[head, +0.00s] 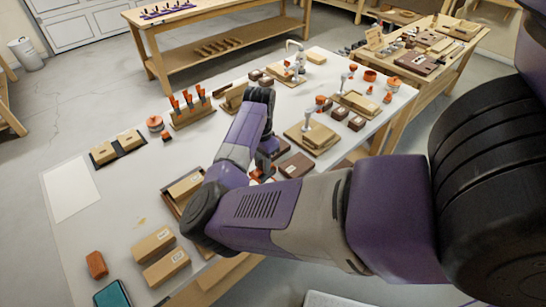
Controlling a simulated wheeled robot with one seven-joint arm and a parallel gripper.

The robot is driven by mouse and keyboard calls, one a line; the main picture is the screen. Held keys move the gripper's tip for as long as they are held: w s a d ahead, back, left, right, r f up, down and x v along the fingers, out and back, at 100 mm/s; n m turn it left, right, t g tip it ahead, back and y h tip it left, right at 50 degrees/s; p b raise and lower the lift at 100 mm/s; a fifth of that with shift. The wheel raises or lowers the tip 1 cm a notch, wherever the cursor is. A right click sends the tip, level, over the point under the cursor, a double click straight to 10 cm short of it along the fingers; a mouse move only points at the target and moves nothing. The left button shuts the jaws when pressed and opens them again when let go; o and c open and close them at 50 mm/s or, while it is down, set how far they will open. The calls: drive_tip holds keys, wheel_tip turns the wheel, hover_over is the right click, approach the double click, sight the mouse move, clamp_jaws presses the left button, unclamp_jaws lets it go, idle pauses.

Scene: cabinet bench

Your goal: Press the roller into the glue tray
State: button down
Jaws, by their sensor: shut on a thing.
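My arm reaches in from the right and bends over the bench. My gripper (264,162) points down near the middle of the bench, partly hidden by my forearm. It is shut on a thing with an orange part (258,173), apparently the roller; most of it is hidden. A wooden tray (178,207) holding a tan block lies left of my gripper, partly behind my arm. I cannot tell which tray holds glue, or whether the roller touches one.
Two cardboard boxes (153,245), a teal device (112,294) and an orange-brown block (96,265) lie at the front left. A rack of orange-handled tools (190,115) stands behind. Dark brown boxes (297,165) lie right of my gripper. The left bench top is mostly clear around a white sheet (71,190).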

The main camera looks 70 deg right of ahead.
sight(262, 177)
drive_tip(key=shift+w+d+f+m, duration=0.15)
drive_tip(key=shift+w+f+m, duration=0.05)
drive_tip(key=shift+f+m, duration=0.15)
wheel_tip(262, 177, down, 6)
drive_tip(key=b, duration=0.5)
drive_tip(key=shift+r+b, duration=0.2)
drive_tip(key=shift+b, duration=0.15)
drive_tip(key=shift+f, duration=0.7)
idle(2.0)
drive_tip(key=shift+r, duration=0.1)
drive_tip(key=shift+r+p, duration=3.05)
drive_tip(key=shift+r, duration=0.45)
